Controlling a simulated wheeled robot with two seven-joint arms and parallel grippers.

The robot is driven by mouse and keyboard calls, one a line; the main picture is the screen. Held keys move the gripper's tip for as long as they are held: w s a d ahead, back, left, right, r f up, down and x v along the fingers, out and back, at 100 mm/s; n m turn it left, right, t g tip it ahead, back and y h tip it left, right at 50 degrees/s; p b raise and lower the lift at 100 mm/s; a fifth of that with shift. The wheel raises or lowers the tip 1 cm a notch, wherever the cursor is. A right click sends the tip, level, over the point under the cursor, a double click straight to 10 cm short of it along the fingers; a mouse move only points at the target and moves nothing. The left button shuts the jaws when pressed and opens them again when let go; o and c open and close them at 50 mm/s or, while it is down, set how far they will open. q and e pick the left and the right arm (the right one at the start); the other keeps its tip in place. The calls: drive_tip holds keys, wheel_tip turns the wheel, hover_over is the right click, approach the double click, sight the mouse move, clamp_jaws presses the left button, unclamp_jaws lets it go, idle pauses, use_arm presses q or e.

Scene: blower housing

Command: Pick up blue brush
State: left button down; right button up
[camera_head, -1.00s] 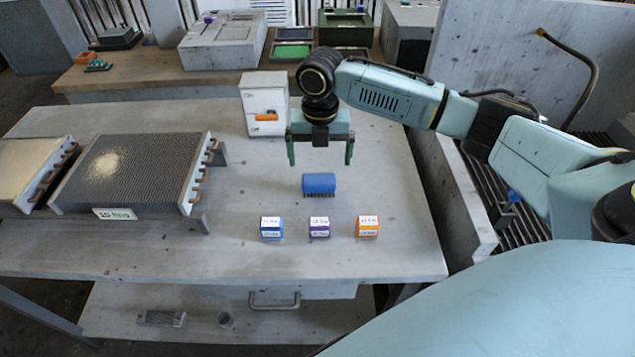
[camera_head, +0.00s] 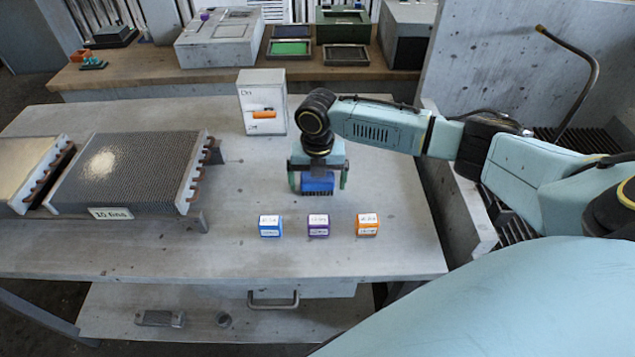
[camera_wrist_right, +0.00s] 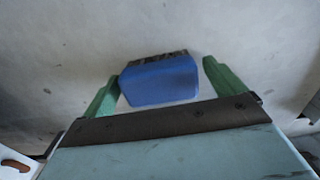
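The blue brush (camera_head: 317,184) lies on the grey table with its dark bristles toward the front. In the right wrist view the brush (camera_wrist_right: 160,82) sits between the two green fingers. My right gripper (camera_head: 318,183) is open around the brush, one finger on each side. In the wrist view, a gap shows between the brush and the right finger; the left finger is very close to the brush, and I cannot tell if it touches. My left gripper is not in view.
Blue (camera_head: 270,226), purple (camera_head: 318,225) and orange (camera_head: 367,225) labelled boxes stand in front of the brush. A white switch box (camera_head: 263,102) stands behind. A finned coil block (camera_head: 125,172) is at left. The table's right front is clear.

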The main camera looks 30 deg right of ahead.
drive_tip(key=c, duration=1)
drive_tip(key=shift+o, duration=0.2)
drive_tip(key=shift+r, duration=0.15)
wheel_tip(320, 180, up, 10)
drive_tip(key=shift+f+p, duration=0.1)
drive_tip(key=shift+p, duration=0.25)
